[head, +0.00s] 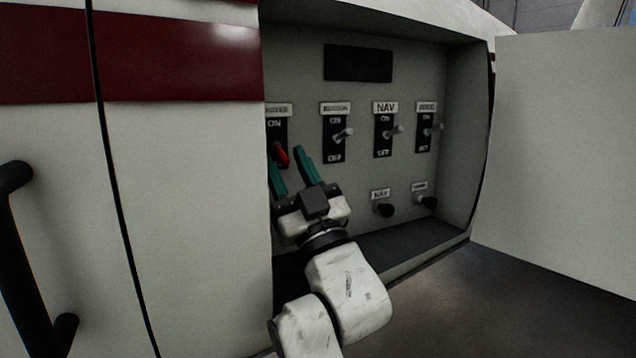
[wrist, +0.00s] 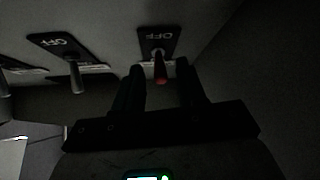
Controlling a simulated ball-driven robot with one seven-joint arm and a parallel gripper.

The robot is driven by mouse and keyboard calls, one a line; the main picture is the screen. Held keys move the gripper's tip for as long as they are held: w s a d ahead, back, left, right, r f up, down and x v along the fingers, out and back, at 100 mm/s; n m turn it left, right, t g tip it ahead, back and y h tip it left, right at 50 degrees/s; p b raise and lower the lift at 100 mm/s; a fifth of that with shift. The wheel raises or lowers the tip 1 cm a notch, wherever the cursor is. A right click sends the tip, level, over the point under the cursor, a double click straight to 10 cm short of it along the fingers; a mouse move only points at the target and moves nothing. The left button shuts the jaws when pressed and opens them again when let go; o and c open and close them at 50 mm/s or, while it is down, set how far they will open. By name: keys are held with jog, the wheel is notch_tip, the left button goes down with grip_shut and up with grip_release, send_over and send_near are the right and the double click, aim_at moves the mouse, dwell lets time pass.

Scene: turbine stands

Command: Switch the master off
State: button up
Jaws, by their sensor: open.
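The master switch has a red lever (head: 282,155) on a black ON/OFF plate (head: 276,131) at the left end of the recessed panel. In the head view the lever slants downward from its pivot, and the lower plate is hidden by my gripper. The wrist view shows the red-tipped lever (wrist: 160,70) below an upside-down OFF mark. My gripper (head: 286,151) is open, its teal fingers on either side of the lever. The lever appears between the fingertips in both views; I cannot tell whether either finger touches it.
Several grey-lever switches, including the NAV switch (head: 384,134), stand to the right, their levers tilted up. Two black knobs (head: 385,210) sit below. The recess has a left edge close to my gripper and a dark floor (head: 405,247). An open white door (head: 560,160) stands at right.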

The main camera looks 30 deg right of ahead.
jog(key=s+d+f+p, duration=0.1)
jog(key=s, duration=1.2)
jog(key=shift+s+d+f, duration=0.15)
jog(key=shift+s+d, duration=0.05)
